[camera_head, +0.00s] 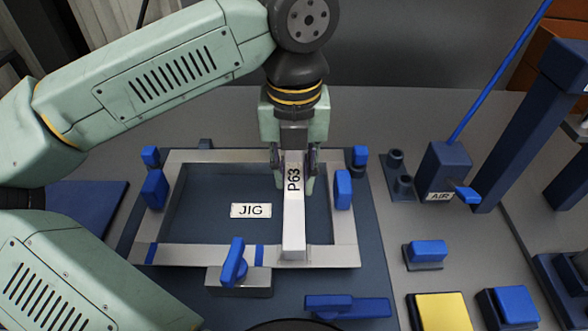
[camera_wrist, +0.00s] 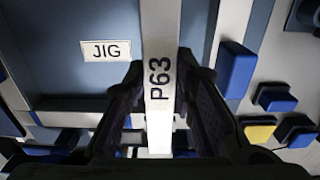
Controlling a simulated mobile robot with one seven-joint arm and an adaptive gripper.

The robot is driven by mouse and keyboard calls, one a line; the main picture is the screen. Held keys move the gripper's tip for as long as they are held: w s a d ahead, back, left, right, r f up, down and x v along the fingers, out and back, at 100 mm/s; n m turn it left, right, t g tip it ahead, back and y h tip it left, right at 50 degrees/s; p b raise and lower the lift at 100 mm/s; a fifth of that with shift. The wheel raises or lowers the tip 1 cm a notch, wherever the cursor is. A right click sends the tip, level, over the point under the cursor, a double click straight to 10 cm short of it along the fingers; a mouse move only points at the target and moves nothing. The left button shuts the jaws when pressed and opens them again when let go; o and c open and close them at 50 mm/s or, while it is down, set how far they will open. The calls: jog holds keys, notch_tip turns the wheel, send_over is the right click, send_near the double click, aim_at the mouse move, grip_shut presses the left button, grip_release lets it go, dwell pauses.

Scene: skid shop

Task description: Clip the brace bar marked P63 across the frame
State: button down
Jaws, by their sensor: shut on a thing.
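The brace bar marked P63 (camera_head: 293,215) is a pale metal bar, and its label also shows in the wrist view (camera_wrist: 158,50). My gripper (camera_head: 294,165) is shut on the bar near its far end. The bar runs from the gripper toward the near rail, and its near end appears over that rail. Whether it touches the rail I cannot tell. The silver rectangular frame (camera_head: 195,255) lies on the dark blue jig plate with a JIG label (camera_head: 250,210). The bar's far end is hidden by my gripper.
Blue clamps (camera_head: 154,189), (camera_head: 343,189) stand at the frame's sides, and a blue toggle (camera_head: 234,262) stands at the near rail. To the right are an AIR block (camera_head: 443,175) with a blue lever, a blue button (camera_head: 427,251) and a yellow block (camera_head: 440,312).

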jog(key=shift+f+b, duration=0.85)
jog(key=shift+b, duration=0.25)
dwell(0.4)
dwell(0.3)
jog(key=c, duration=1.2)
grip_release()
jog(key=shift+c, duration=0.2)
jog(key=shift+o, duration=0.2)
jog(key=o, duration=0.4)
jog(key=shift+c, duration=0.2)
jog(key=shift+r, duration=0.1)
jog(key=shift+r+p, duration=2.2)
jog(key=shift+r, duration=1.25)
